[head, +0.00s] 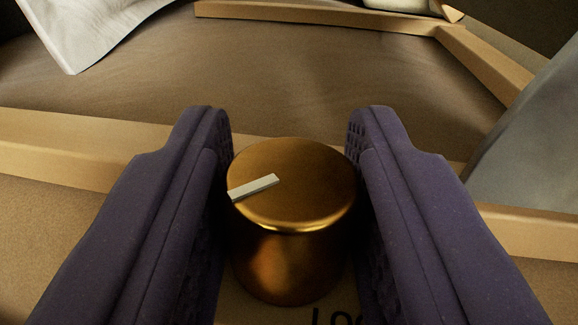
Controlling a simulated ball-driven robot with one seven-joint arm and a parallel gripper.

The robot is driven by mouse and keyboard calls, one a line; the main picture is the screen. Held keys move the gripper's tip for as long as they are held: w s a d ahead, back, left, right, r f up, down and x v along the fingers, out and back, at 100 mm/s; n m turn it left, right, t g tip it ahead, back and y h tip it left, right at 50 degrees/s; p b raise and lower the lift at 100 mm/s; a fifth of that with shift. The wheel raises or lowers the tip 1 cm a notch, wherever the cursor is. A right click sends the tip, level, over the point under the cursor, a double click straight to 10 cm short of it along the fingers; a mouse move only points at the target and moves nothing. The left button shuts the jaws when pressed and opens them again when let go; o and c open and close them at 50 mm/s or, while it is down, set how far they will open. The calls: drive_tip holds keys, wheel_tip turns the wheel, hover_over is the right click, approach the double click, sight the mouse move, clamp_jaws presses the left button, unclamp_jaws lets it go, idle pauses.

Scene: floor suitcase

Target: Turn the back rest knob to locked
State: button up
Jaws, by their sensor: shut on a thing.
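The back rest knob (300,211) is a brass-coloured cylinder in the lower middle of the head view. A pale pointer bar (253,187) on its top runs from near the centre to the left edge, angled slightly down to the left. My gripper (289,150) has purple padded fingers on the left and right sides of the knob, and it is shut on the knob. Part of a dark label starting "LO" (338,317) shows below the knob, cut off by the bottom edge of the view.
Light wooden rails (315,13) frame a brown surface (300,85) beyond the knob. A pale grey cloth or sheet (95,25) hangs at the upper left. A grey panel (530,150) stands at the right. The brown surface between is clear.

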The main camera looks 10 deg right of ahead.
drive_tip(key=m+g+h, duration=0.1)
drive_tip(key=h, duration=0.1)
drive_tip(key=m+h, duration=0.2)
drive_tip(key=h, duration=0.1)
drive_tip(key=shift+a+m+g+b, duration=0.1)
drive_tip(key=shift+m+g+b, duration=0.2)
drive_tip(key=shift+g+b, duration=0.1)
drive_tip(key=shift+m+g+h, duration=1.6)
drive_tip(key=shift+m+h, duration=0.2)
drive_tip(key=shift+h, duration=0.5)
drive_tip(key=o, duration=0.9)
drive_tip(key=shift+o, duration=0.2)
